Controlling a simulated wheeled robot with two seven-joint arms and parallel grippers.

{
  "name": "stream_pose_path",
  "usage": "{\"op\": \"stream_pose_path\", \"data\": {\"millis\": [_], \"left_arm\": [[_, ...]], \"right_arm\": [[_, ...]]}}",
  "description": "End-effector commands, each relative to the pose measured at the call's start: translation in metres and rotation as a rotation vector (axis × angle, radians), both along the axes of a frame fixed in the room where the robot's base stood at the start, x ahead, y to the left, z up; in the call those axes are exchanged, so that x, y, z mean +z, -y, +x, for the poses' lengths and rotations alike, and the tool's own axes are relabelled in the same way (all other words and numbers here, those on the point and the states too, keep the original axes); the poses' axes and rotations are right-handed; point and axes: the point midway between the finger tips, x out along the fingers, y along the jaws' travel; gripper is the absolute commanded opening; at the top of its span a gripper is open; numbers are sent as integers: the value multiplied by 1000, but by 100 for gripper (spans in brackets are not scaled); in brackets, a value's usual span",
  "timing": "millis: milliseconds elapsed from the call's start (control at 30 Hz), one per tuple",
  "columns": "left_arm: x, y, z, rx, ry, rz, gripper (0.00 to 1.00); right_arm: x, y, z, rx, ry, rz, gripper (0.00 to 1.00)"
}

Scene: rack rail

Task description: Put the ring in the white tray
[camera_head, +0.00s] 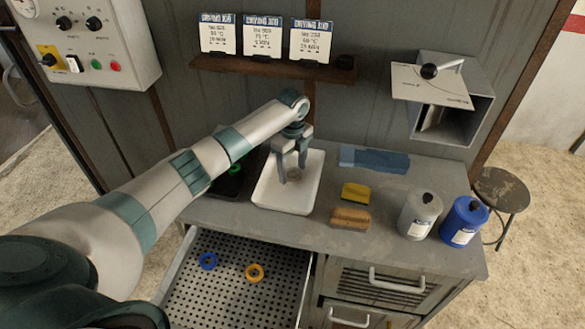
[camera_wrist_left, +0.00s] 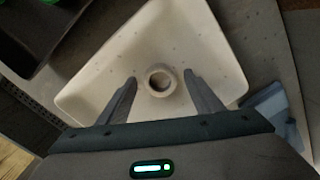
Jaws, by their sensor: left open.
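The white tray (camera_head: 270,197) stands on the grey counter, and it also shows in the left wrist view (camera_wrist_left: 205,40). A small greyish ring (camera_head: 294,174) is in the tray area below my left gripper. In the left wrist view the ring (camera_wrist_left: 161,80) appears over the tray floor, between the two fingers with a gap on each side. My left gripper (camera_head: 291,178) is open above the tray, pointing down; its fingers (camera_wrist_left: 160,88) are spread. Whether the ring rests flat on the tray floor is hard to tell. My right gripper is not in view.
A black tray (camera_head: 232,185) with a green ring (camera_head: 235,169) stands left of the white tray.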

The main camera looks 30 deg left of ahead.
Motion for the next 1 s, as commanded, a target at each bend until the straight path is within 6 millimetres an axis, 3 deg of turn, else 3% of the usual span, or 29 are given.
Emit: {"op": "stream_pose_path", "data": {"millis": [267,700,1000], "left_arm": [[12,0,1,0,3,-1,60],[69,0,1,-1,3,-1,60],[79,0,0,0,0,-1,60]], "right_arm": [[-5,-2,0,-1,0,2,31],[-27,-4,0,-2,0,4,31],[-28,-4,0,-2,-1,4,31]]}}
